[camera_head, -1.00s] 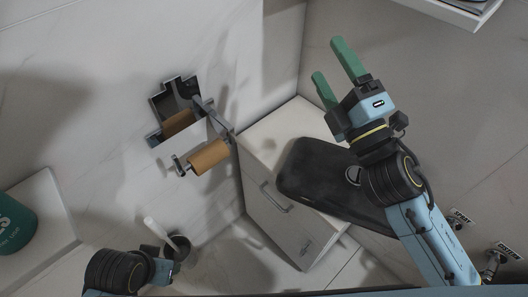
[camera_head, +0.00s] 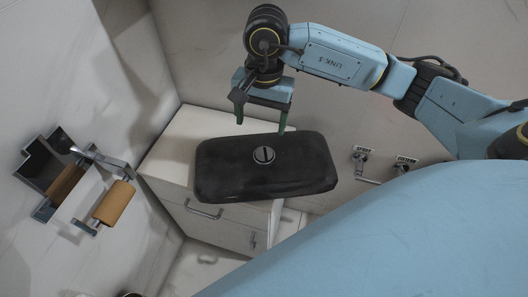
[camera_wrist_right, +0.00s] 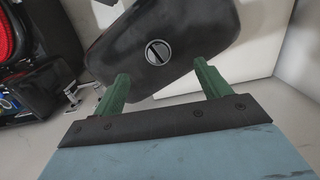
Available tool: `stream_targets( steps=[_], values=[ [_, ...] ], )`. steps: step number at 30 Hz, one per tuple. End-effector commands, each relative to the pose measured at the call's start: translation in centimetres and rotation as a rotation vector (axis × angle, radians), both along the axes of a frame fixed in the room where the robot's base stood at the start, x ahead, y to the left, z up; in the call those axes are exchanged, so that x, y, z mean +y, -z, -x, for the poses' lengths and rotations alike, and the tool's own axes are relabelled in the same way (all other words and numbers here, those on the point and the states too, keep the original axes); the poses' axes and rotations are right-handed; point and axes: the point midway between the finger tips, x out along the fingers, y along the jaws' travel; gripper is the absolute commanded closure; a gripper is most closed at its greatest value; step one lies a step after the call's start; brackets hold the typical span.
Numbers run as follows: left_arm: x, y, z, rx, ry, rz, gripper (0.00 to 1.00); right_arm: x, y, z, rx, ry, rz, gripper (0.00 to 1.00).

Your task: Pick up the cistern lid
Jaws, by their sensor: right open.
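The cistern lid (camera_head: 300,165) is a dark, rounded slab with a round silver button, lying across the top of a white cabinet and overhanging its front. My right gripper (camera_head: 262,124) is at the lid's far edge, its green fingers pointing down and spread apart. In the right wrist view, the lid (camera_wrist_right: 185,25) lies beyond the open fingers (camera_wrist_right: 161,76), with the button between them in the picture. Nothing is held between the fingers. Whether a fingertip touches the lid I cannot tell. My left gripper is out of view.
The white cabinet (camera_head: 185,128) stands in the corner, with a bare top left of the lid. A paper roll holder (camera_head: 113,203) sticks out from the left wall. Two labelled valves (camera_head: 361,156) are on the wall to the right.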

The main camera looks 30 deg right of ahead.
Motion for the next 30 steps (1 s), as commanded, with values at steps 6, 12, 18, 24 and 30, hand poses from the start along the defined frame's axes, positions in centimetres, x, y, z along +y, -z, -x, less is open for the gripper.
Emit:
stream_targets(
  steps=[6, 12, 18, 24, 30],
  values=[
    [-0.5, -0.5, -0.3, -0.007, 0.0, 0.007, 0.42, -1.6, 1.5, -0.2, 0.003, -0.004, 0.071, 0.24],
    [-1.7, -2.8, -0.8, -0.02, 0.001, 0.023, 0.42, -1.6, 5.6, -0.1, 0.005, -0.003, 0.069, 0.24],
    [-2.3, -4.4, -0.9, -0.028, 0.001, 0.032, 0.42, -1.5, 7.7, -0.2, 0.003, -0.003, 0.066, 0.24],
    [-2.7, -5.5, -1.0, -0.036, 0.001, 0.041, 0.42, -1.4, 9.0, -0.4, 0.002, -0.003, 0.065, 0.24],
    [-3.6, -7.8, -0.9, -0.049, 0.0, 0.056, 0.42, -1.3, 11.5, -0.8, 0.004, -0.003, 0.064, 0.24]
  ],
)
